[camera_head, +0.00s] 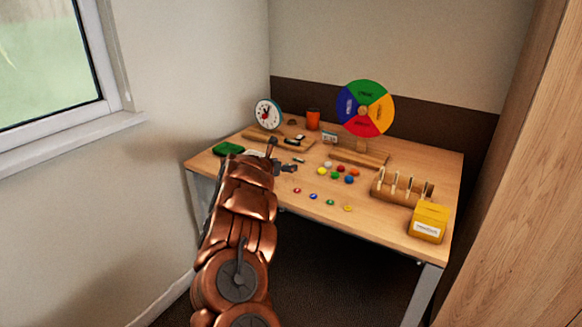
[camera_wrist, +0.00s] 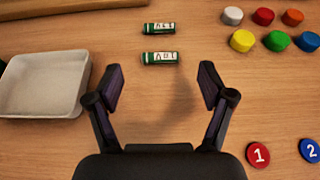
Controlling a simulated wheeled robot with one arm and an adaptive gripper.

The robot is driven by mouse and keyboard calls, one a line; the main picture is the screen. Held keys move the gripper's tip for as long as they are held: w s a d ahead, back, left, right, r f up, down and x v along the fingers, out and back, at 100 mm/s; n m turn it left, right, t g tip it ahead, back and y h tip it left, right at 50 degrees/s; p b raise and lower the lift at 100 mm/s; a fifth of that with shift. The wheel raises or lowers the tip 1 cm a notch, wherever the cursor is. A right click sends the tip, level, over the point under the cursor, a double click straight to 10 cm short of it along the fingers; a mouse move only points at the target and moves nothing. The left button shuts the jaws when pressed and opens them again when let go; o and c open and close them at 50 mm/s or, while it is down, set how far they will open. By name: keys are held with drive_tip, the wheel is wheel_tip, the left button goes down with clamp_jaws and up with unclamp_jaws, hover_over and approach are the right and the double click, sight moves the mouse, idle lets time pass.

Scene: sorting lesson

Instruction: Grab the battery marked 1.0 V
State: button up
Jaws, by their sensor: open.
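Two green batteries with white labels lie parallel on the wooden table in the wrist view: a nearer one (camera_wrist: 161,58) and a farther one (camera_wrist: 158,28). Their print appears upside down and is small; the nearer label looks like 1.0 V, the farther one differs, but I cannot read it surely. My gripper (camera_wrist: 160,80) is open and empty, its fingers spread left and right just short of the nearer battery, touching neither. In the head view my gripper (camera_head: 284,168) hangs over the table's left half, near a small battery-like piece (camera_head: 299,160).
A white tray (camera_wrist: 72,104) stands left of the fingers. Coloured discs (camera_wrist: 242,40) lie at upper right, numbered counters (camera_wrist: 258,153) at lower right. A colour wheel (camera_head: 364,107), clock (camera_head: 267,114), wooden rack (camera_head: 388,192) and yellow box (camera_head: 428,222) stand on the table (camera_head: 270,205).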

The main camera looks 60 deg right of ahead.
drive_tip(key=shift+p+x, duration=0.3)
drive_tip(key=shift+x, duration=0.85)
drive_tip(key=shift+d+f, duration=0.2)
drive_tip(key=shift+d, duration=0.3)
drive_tip(key=shift+d+f, duration=0.3)
drive_tip(key=shift+d, duration=0.05)
drive_tip(key=shift+c, duration=0.4)
drive_tip(key=c, duration=0.9)
